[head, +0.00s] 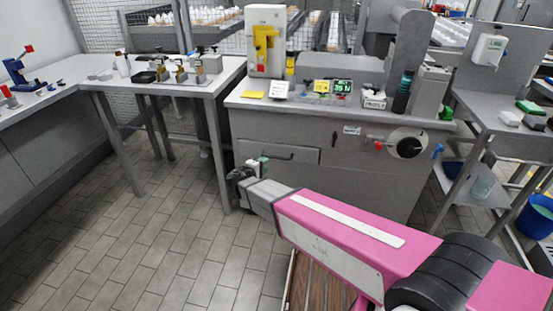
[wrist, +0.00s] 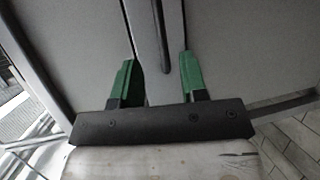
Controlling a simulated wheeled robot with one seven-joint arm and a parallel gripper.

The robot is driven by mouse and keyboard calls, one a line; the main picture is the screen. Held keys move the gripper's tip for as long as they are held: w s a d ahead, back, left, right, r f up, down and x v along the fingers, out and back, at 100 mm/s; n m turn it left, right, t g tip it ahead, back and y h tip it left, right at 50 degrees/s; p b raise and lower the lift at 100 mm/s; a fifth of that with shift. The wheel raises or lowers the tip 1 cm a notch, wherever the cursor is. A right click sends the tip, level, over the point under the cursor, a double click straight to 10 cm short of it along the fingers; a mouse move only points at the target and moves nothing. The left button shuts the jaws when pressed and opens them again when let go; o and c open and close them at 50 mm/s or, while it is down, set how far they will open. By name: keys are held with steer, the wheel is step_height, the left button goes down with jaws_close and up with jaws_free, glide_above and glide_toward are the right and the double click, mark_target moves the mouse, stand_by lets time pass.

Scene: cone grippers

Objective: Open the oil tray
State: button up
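The oil tray appears to be the grey drawer (head: 300,154) in the lower left front of the grey machine. Its front looks flush with the cabinet. A thin dark handle (head: 278,157) runs across it. My gripper (head: 252,168) is in front of the drawer's left end, low by the handle. In the wrist view my gripper (wrist: 158,62) has its two green fingers spread apart with nothing held between them. The dark handle bar (wrist: 160,35) lines up with the gap, its near end around the fingertips. Whether the fingers touch it I cannot tell.
The machine's cabinet (head: 350,172) stands close in front of me, with a round handwheel (head: 407,143) at right. A workbench (head: 185,88) is at left; its leg (head: 216,150) stands near my gripper. Tiled floor (head: 170,235) is clear at lower left. A side table (head: 485,125) stands right.

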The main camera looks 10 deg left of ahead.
steer(key=x, duration=1)
steer(key=shift+d, duration=0.1)
jaws_close()
